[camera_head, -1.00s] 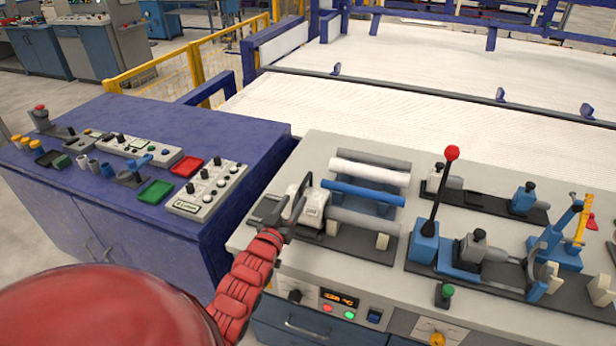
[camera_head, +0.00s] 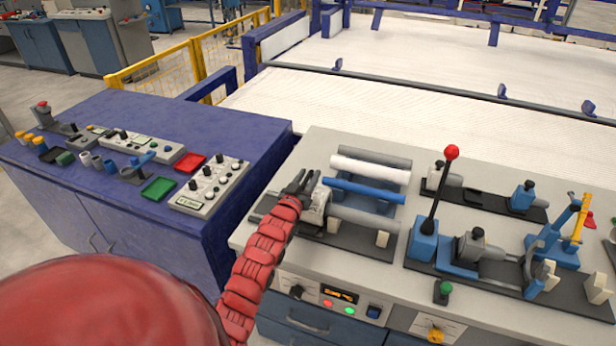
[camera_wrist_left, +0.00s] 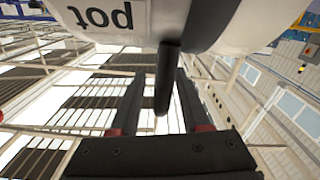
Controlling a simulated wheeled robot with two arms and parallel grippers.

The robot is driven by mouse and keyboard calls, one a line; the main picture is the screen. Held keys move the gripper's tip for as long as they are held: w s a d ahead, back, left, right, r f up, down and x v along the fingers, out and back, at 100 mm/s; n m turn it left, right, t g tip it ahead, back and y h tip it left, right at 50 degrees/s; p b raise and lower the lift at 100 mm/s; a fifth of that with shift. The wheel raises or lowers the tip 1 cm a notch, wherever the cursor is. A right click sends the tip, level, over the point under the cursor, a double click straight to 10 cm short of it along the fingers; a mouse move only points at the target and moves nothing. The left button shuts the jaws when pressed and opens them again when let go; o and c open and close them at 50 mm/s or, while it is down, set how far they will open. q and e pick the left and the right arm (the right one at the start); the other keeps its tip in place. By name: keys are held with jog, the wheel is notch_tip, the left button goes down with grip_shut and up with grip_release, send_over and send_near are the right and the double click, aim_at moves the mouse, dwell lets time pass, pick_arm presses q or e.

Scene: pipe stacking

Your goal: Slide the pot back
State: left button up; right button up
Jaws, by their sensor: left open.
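The pot (camera_head: 316,211) is a whitish block on a dark base plate at the left end of the pipe rack, partly hidden behind my left gripper. In the left wrist view, the pot (camera_wrist_left: 235,28) fills the top, with an upside-down "pot" label (camera_wrist_left: 98,14). A dark rod-like handle (camera_wrist_left: 163,80) comes down from it between my fingers. My left gripper (camera_head: 299,183) is open at the pot, its two dark fingers (camera_wrist_left: 165,95) on either side of the handle. I cannot tell whether they touch it. My right gripper is out of view.
White, blue and grey pipes (camera_head: 362,191) lie right of the pot. A red-knobbed lever (camera_head: 434,205) and clamp fixtures stand further right. A blue bench (camera_head: 215,135) with controls is at left. A blue-framed white conveyor (camera_head: 420,115) lies behind.

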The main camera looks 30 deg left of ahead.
pick_arm(q)
grip_shut()
dwell(1.3)
